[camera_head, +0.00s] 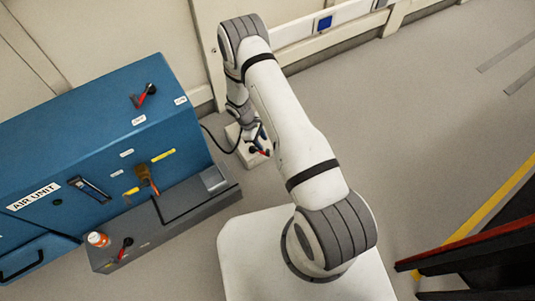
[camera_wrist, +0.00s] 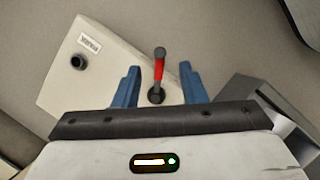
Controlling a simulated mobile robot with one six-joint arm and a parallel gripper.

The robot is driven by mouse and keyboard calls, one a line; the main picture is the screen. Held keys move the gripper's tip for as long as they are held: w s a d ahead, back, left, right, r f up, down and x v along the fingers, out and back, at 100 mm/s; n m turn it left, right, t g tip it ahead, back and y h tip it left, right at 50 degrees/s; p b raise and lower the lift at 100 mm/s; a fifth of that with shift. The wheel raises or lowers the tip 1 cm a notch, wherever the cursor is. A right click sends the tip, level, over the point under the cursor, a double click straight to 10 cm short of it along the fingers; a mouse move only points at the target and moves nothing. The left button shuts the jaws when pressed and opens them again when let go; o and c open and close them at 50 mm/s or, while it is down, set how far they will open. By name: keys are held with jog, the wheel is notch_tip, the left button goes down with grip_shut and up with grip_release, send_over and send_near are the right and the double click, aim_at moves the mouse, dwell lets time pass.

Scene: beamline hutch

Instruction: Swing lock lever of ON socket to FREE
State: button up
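A red-handled lever (camera_wrist: 159,68) with a dark knob and a dark round pivot stands out from a pale box (camera_wrist: 110,62) in the wrist view. The box also carries a dark round socket (camera_wrist: 79,62) and a label that seems to read PARK. My gripper (camera_wrist: 158,80) is open, its two blue fingers on either side of the lever, with gaps visible. In the head view the pale box (camera_head: 244,158) sits on the floor beside the blue cabinet, with my gripper (camera_head: 261,138) over it. I cannot read any ON label.
The blue AIR UNIT cabinet (camera_head: 95,130) stands at left, with a red lever (camera_head: 147,94) on top and a hanging orange-and-brass fitting (camera_head: 146,177) in front. Its grey ledge (camera_head: 170,222) carries another red lever (camera_head: 123,249) and an orange-white container (camera_head: 98,240).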

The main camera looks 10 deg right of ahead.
aim_at(267, 150)
jog(key=b+x, duration=0.2)
jog(key=x, duration=0.5)
jog(key=shift+f+b, duration=0.3)
jog(key=shift+b, duration=0.05)
grip_shut()
